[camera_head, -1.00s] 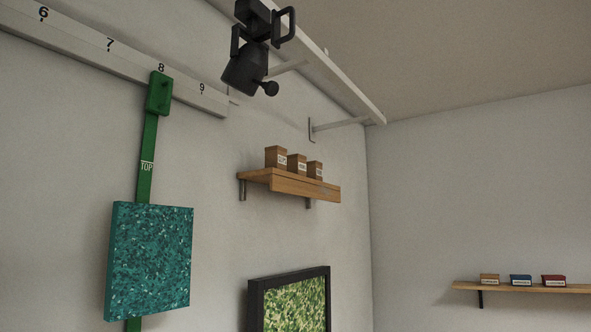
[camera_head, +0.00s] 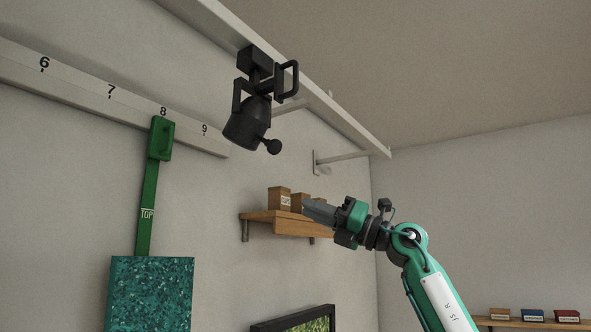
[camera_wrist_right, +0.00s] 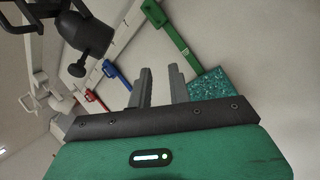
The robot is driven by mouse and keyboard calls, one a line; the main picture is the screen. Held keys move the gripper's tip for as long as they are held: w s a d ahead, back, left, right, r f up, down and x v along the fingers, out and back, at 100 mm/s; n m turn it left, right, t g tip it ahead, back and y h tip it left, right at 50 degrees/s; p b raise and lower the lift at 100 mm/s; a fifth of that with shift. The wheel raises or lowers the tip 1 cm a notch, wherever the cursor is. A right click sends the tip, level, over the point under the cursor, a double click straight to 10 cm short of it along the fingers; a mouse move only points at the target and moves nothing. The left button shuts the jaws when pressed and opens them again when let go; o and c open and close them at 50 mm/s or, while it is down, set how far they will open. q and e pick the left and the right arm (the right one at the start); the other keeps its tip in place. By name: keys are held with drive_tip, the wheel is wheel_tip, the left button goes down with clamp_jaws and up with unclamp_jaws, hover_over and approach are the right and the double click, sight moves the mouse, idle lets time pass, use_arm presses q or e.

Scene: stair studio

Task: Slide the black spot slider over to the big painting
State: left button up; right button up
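The black spot slider (camera_head: 250,115) hangs from the white rail near the ceiling, with a loop handle (camera_head: 290,78) on its right side and a knob low down. In the right wrist view the slider (camera_wrist_right: 85,32) is at the upper left. A black-framed green painting (camera_head: 308,322) shows only its top edge at the bottom; a teal speckled panel (camera_head: 150,292) hangs on a green strap at the left. I cannot tell which is the big painting. My right gripper (camera_head: 309,209) is open and empty, below and right of the slider, apart from it. My left gripper is out of view.
The white rail (camera_head: 335,110) runs along the wall on brackets. A numbered rail (camera_head: 90,88) carries the green hanger (camera_head: 160,138). A wooden shelf (camera_head: 262,218) with small boxes is behind my right gripper. Another shelf (camera_head: 530,325) is at the lower right.

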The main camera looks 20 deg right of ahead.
drive_tip(key=s+r+n+p, duration=0.1)
drive_tip(key=s+r+n, duration=0.2)
drive_tip(key=s+r, duration=0.75)
drive_tip(key=n+t+h+p, duration=0.1)
drive_tip(key=n+t+h, duration=0.1)
approach(296, 84)
drive_tip(key=s+d+r, duration=0.2)
drive_tip(key=d, duration=0.1)
drive_tip(key=shift+f+p+x, duration=0.15)
drive_tip(key=shift+p+x, duration=1.9)
drive_tip(key=shift+x, duration=1.45)
drive_tip(key=shift+f+p+x, duration=0.2)
drive_tip(key=shift+p+x, duration=1.8)
drive_tip(key=shift+x, duration=1.45)
clamp_jaws()
